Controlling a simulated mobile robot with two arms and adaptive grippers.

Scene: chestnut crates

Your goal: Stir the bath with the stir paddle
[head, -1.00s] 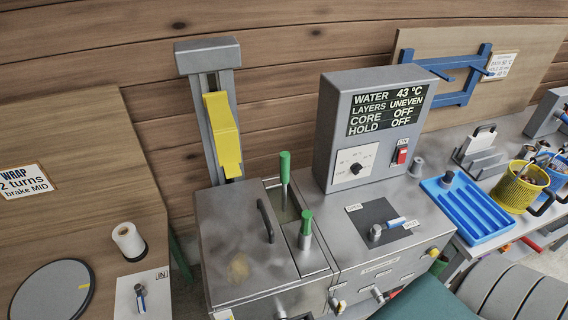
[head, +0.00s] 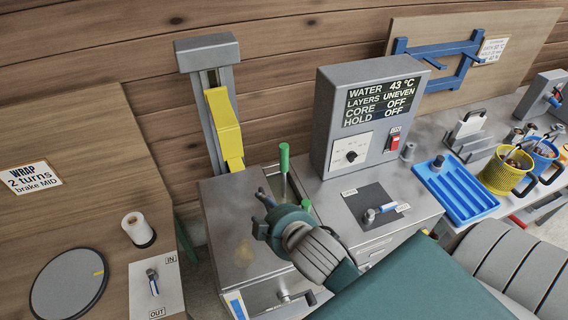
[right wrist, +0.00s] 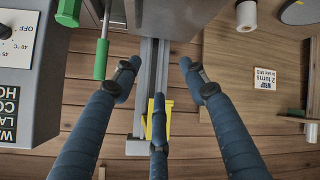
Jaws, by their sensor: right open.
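The bath (head: 232,215) is a grey metal tank with a lid and a narrow open slot along its right side. A green-handled rod, apparently the stir paddle (head: 284,158), stands upright in the slot's far end. A green handle also shows in the right wrist view (right wrist: 100,59), left of my fingers. A second green handle (head: 306,204) is mostly hidden behind my right gripper. My right gripper (head: 262,212) is above the bath lid, open and empty. Its fingers are spread in the right wrist view (right wrist: 160,78). My left gripper is not in view.
The control box (head: 327,115) right of the bath reads water 43 °C, layers uneven, core off, hold off. A post with a yellow piece (head: 224,125) rises behind the bath. A blue tray (head: 455,190) and yellow basket (head: 493,181) stand to the right.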

